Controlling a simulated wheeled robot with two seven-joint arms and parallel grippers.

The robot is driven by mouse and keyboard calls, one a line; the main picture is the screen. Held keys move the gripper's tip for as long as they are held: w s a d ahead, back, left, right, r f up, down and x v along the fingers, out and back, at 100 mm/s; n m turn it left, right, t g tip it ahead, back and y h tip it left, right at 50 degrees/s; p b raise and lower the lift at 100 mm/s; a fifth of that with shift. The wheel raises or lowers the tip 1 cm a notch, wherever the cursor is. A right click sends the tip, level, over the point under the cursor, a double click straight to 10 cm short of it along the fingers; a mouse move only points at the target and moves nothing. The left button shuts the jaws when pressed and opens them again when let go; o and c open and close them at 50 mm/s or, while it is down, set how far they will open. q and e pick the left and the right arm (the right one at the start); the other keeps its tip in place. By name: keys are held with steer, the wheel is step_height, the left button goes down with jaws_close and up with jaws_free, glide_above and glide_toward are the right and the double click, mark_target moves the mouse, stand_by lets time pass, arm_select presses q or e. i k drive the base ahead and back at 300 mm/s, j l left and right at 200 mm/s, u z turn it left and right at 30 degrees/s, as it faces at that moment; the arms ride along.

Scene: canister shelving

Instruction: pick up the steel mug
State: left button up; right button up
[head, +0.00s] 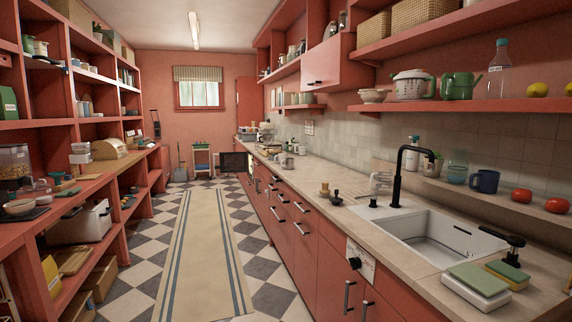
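A small grey, metallic-looking mug-like item (287,162) stands on the right-hand countertop, well ahead of me. It is small in the picture, so I cannot tell for sure that it is the steel mug. A dark blue mug (485,181) stands on the low ledge behind the sink, at the right. Neither of my grippers is in view.
The countertop (325,175) runs along the right, with a sink (432,240), black faucet (398,170), scale and sponges near me. Shelves line the left wall. A striped runner (205,250) lies along the clear aisle.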

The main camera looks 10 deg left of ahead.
mark_target(290, 162)
steer(key=i+j+u, duration=0.25)
steer(key=i, duration=0.7)
steer(key=i+u, duration=0.3)
steer(key=i, duration=0.65)
steer(key=i+z, duration=0.15)
steer(key=i, duration=0.4)
steer(key=i+j+z, duration=0.2)
steer(key=i, duration=0.3)
steer(key=i+j+z, duration=0.15)
steer(key=i, duration=0.4)
